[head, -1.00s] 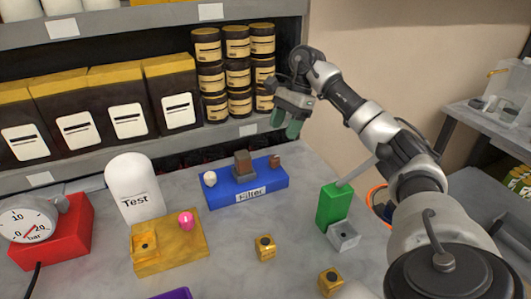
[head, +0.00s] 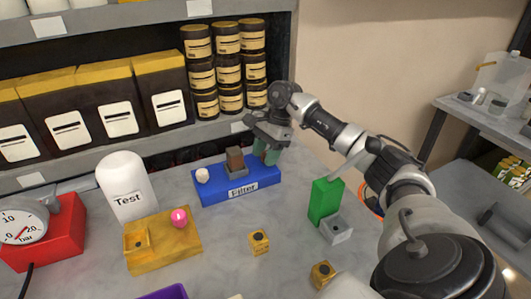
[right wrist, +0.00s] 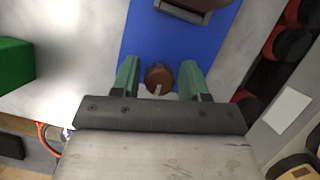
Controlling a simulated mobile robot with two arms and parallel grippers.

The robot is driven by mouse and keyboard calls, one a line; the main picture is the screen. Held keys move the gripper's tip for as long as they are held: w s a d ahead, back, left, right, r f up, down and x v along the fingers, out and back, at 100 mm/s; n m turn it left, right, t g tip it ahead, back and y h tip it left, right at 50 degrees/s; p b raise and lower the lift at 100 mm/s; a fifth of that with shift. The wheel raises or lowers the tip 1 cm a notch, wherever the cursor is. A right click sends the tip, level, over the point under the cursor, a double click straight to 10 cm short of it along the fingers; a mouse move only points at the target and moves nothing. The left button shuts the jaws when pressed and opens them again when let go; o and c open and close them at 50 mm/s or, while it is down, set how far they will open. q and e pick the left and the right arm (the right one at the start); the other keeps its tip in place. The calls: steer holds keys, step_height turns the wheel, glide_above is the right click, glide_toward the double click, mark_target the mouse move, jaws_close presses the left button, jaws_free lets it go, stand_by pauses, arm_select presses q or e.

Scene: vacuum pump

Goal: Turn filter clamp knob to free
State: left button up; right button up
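The blue filter base (head: 213,193) with its "Filter" label lies on the grey bench. It carries a white knob (head: 202,175) at its left end and a brown block (head: 235,160) on a grey seat in the middle. My right gripper (head: 265,157) points down over the base's right end. In the right wrist view, its green fingers stand open on both sides of a round brown knob (right wrist: 159,76) with a pale line, with gaps visible. In the head view the fingers largely hide this knob. My left gripper is not in view.
A yellow base (head: 165,250) with a pink knob and a white "Test" cylinder (head: 125,190) stand left. A red gauge unit (head: 60,240) is further left. A green block (head: 324,198) and small yellow cubes (head: 258,241) lie nearer. Shelves with jars (head: 228,70) rise behind.

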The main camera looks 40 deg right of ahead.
steer(key=c, duration=0.7)
steer(key=shift+o, duration=0.2)
steer(key=shift+m, duration=0.3)
steer(key=m, duration=0.2)
steer(key=m+t, duration=0.1)
steer(key=shift+m+t+h+b, duration=0.3)
steer(key=shift+m+b, duration=0.05)
steer(key=shift+m, duration=0.05)
steer(key=m+t+h, duration=0.1)
steer(key=m, duration=0.5)
steer(key=m+t+h, duration=0.1)
steer(key=m, duration=0.2)
steer(key=shift+w+d+h, duration=0.1)
steer(key=shift+h, duration=0.2)
steer(key=shift+m+t+h+b, duration=0.3)
steer(key=shift+m+h+b, duration=0.45)
steer(key=shift+m, duration=1.45)
steer(key=o, duration=0.9)
